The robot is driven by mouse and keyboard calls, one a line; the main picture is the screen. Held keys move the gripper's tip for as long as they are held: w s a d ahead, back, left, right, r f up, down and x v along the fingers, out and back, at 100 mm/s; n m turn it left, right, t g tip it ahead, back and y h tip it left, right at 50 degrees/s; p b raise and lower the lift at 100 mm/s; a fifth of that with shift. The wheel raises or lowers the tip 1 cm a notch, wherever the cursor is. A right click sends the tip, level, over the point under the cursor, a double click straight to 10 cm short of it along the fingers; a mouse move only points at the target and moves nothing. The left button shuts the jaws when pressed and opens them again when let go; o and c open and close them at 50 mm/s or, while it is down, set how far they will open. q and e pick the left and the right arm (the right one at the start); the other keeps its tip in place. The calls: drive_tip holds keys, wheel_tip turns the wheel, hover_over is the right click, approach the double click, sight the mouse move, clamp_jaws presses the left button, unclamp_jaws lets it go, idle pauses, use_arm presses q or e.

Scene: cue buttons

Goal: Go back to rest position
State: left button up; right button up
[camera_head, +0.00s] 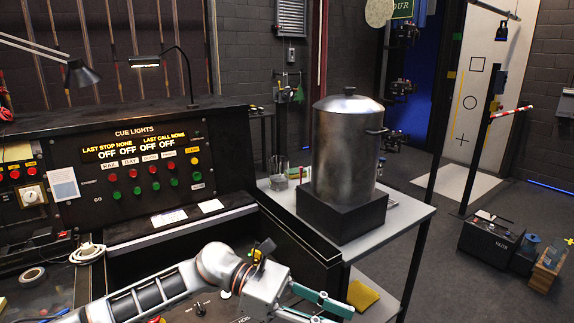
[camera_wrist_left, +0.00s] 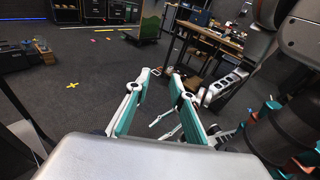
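My left gripper (camera_head: 336,314) is at the bottom edge of the head view, its arm coming in from the left, in front of the cue desk. Its teal fingers are apart with nothing between them. The left wrist view shows the same open fingers (camera_wrist_left: 160,78) pointing out over the dark floor. The cue lights panel (camera_head: 150,165) has rows of red and green buttons and one yellow button. Its display (camera_head: 135,147) reads last stop none, last call none, and OFF several times. The gripper is apart from the buttons.
A large metal urn (camera_head: 345,150) stands on a black block (camera_head: 342,215) on a grey side table (camera_head: 408,215), right of the desk. A yellow cloth (camera_head: 362,296) lies on its lower shelf. Two desk lamps (camera_head: 82,74) (camera_head: 144,62) overhang the panel.

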use_arm(q)
drive_tip(key=w+a+f+m+t+y, duration=0.25)
drive_tip(key=a+f+m+t, duration=0.5)
drive_tip(key=m+t, duration=0.6)
drive_tip(key=w+a+f+m+t+y, duration=0.1)
drive_tip(key=a+f+m+t+y, duration=0.4)
drive_tip(key=m, duration=1.3)
drive_tip(key=s+a+f+n+g+y, duration=0.1)
drive_tip(key=s+a+f+n+y, duration=0.1)
drive_tip(key=s+a+f+n, duration=0.4)
drive_tip(key=s+a+f+n+g+y, duration=0.1)
drive_tip(key=s+a+f+n+y, duration=0.2)
drive_tip(key=s+a+f+n, duration=0.3)
drive_tip(key=s+a+f, duration=0.2)
drive_tip(key=f, duration=0.3)
drive_tip(key=s+a+f, duration=0.2)
drive_tip(key=f, duration=0.3)
drive_tip(key=shift+s+f+n, duration=0.15)
drive_tip(key=shift+f+n, duration=0.2)
drive_tip(key=shift+f, duration=0.05)
